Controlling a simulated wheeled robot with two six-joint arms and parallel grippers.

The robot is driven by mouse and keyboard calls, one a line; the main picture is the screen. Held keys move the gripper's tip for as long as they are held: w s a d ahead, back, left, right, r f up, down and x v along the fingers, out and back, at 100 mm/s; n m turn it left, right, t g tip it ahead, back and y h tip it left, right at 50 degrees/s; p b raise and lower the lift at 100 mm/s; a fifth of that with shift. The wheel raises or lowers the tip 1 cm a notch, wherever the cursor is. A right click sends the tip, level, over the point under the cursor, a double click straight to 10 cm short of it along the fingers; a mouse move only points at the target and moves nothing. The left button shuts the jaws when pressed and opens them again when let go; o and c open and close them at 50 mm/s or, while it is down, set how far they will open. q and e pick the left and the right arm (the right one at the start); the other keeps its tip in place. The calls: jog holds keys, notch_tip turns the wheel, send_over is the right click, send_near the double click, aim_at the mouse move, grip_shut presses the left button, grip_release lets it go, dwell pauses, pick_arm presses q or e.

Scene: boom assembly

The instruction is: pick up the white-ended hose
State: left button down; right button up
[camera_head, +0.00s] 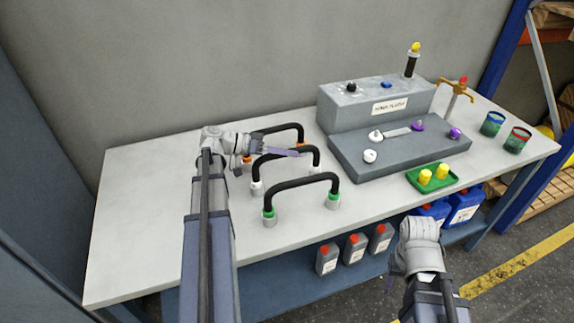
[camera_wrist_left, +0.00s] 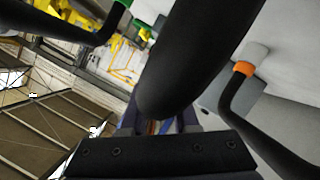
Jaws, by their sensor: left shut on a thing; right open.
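The white-ended hose (camera_head: 285,163) is a black arch with white ends, between the other two hoses on the table. My left gripper (camera_head: 288,153) is shut on the top of its arch. In the left wrist view the black tube (camera_wrist_left: 195,55) runs between my fingers, its white ends out of sight. It looks upright; I cannot tell whether its ends touch the table. My right gripper (camera_head: 393,281) is open and empty, in front of the table's edge, its fingers partly hidden.
The orange-ended hose (camera_head: 282,128) stands close behind and the green-ended hose (camera_head: 300,181) close in front. A grey stepped block (camera_head: 345,121) is to the right. A green tray (camera_head: 413,178) with yellow parts is near the front edge. The table's left end is clear.

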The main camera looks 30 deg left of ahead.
pick_arm(q)
jog(key=shift+r, duration=0.1)
dwell(0.3)
notch_tip(320, 180, up, 10)
jog(key=p, duration=1)
